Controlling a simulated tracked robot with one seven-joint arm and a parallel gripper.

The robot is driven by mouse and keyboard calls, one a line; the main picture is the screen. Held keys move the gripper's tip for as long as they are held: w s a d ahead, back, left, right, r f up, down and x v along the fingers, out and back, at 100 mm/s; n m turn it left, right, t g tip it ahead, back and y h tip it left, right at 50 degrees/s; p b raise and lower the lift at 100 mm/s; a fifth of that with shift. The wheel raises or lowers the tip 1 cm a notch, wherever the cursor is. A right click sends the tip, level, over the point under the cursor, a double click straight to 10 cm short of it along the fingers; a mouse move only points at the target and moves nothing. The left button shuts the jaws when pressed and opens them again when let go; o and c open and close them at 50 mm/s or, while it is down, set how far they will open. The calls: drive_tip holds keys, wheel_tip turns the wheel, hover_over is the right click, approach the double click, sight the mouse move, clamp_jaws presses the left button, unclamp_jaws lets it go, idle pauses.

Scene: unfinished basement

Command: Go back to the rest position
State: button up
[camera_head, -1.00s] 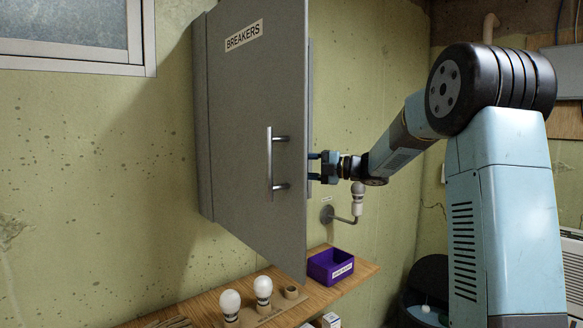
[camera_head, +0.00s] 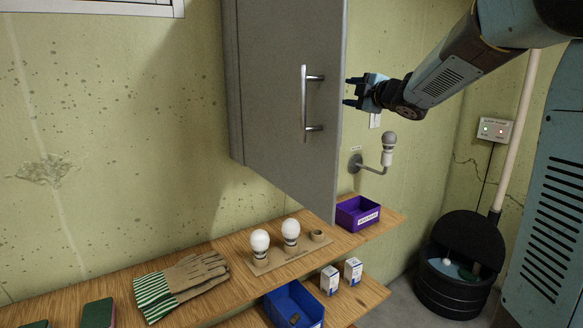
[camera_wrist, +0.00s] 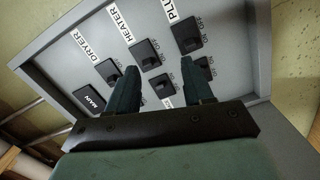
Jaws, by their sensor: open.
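My gripper (camera_head: 352,91) is open and empty, at the right edge of the grey breaker cabinet door (camera_head: 285,80). In the wrist view the two fingers of my gripper (camera_wrist: 163,85) stand apart in front of the grey breaker panel (camera_wrist: 75,60). The panel has several black switches with labels such as DRYER and HEATER, and the fingers hide part of it. The door stands swung out from the wall and has a vertical metal handle (camera_head: 304,104). I cannot tell whether a fingertip touches a switch.
A wooden shelf (camera_head: 215,296) below holds a bulb holder board (camera_head: 270,262), gloves (camera_head: 185,283) and a purple bin (camera_head: 357,213). A blue bin (camera_head: 293,303) sits lower. A wall lamp (camera_head: 388,150) is below my gripper. A black sump basin (camera_head: 460,265) stands at right.

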drive_tip(key=s+d+f+m+g+h, duration=0.1)
drive_tip(key=s+d+f+m+h, duration=0.1)
drive_tip(key=s+d+m+h, duration=0.4)
drive_tip(key=s+d+f+m+g+h, duration=0.15)
drive_tip(key=s+m+h, duration=0.25)
drive_tip(key=s+m, duration=0.45)
drive_tip(key=s+f+m+g, duration=0.2)
drive_tip(key=s+f, duration=0.2)
drive_tip(key=s, duration=0.4)
drive_tip(key=s+a+f+m+g+y, duration=0.1)
drive_tip(key=s+f+m+g, duration=0.1)
drive_tip(key=s+f, duration=0.3)
drive_tip(key=s+f+m+g, duration=0.2)
drive_tip(key=s+f, duration=0.3)
drive_tip(key=s, duration=0.8)
drive_tip(key=shift+a+f+g, duration=0.2)
drive_tip(key=shift+a+g, duration=0.1)
drive_tip(key=shift+g, duration=0.35)
